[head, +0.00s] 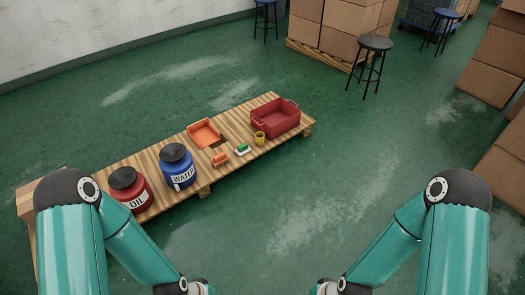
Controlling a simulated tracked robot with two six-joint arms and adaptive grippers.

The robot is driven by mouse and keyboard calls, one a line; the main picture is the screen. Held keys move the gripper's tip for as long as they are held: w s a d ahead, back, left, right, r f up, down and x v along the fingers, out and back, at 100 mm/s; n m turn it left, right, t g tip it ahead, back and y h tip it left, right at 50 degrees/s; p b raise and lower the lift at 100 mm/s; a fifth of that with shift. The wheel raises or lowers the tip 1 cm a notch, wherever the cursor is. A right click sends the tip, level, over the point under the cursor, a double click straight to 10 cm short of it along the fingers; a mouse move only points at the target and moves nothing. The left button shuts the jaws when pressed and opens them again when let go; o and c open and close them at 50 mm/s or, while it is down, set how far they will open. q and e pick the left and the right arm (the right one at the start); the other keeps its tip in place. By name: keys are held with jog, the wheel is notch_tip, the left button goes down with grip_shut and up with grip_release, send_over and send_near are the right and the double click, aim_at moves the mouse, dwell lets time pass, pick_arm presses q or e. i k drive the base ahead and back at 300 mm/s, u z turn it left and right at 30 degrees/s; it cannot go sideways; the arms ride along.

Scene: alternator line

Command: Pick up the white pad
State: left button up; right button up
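A small white pad (240,153) lies on the wooden bench, right of the bench's middle. A green block (242,147) sits on top of it or against it; I cannot tell which at this size. My two arms reach down to the bottom edge of the head view, well in front of the bench. Both grippers are cut off by that edge, so their fingers are hidden. Nothing of mine touches the pad.
The low wooden bench (155,157) also holds a red crate (273,122), a yellow cup (259,138), an orange tray (204,133), a small orange object (220,158), a blue WATER jar (178,172) and a red OIL jar (131,193). The green floor before it is clear.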

aim_at(242, 149)
jog(key=k, duration=0.55)
jog(key=u, duration=0.25)
jog(key=i, duration=0.65)
jog(key=z, duration=1.2)
jog(key=i, duration=2.75)
jog(key=u, duration=0.1)
